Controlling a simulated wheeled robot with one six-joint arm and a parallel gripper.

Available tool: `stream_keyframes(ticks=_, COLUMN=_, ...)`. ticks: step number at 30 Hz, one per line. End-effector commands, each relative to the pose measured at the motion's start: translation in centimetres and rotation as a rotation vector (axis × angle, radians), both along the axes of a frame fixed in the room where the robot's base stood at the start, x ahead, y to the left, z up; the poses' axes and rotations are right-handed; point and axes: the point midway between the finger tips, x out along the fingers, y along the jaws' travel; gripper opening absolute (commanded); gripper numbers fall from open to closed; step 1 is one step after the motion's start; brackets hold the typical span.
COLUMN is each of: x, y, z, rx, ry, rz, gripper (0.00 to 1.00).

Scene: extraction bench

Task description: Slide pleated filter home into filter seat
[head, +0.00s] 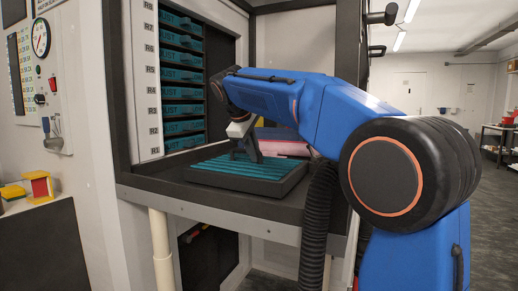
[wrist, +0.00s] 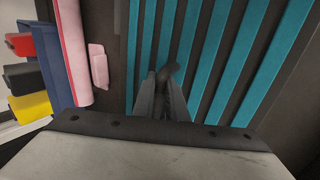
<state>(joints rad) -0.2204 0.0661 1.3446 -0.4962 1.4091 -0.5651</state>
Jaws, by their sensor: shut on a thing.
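The pleated filter (head: 218,172), a dark frame with teal pleats, lies flat on the dark bench top. My gripper (head: 254,153) points down at it from above. In the wrist view, my gripper (wrist: 168,88) is shut on a dark handle bar over the teal pleats (wrist: 220,55). The fingers hide part of the handle. I cannot clearly tell the filter seat from the bench, nor whether the filter sits in it or just rests there.
A rack of teal drawers (head: 182,75), labelled R1 to R8, stands behind left. A pink item (head: 285,147) lies behind the filter, close to it. In the wrist view blue, red and yellow things (wrist: 30,105) stand at left. A black hose (head: 318,215) hangs in front.

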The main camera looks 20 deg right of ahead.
Motion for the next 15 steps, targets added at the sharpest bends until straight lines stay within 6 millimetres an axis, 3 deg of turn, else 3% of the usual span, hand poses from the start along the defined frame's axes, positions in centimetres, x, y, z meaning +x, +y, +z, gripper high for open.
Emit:
stream_keyframes(ticks=13, x=-0.04, y=-0.03, z=-0.28, rx=0.000, ry=-0.002, rz=0.000, gripper=0.00)
stream_keyframes(ticks=15, x=-0.04, y=-0.03, z=-0.28, rx=0.000, ry=-0.002, rz=0.000, gripper=0.24)
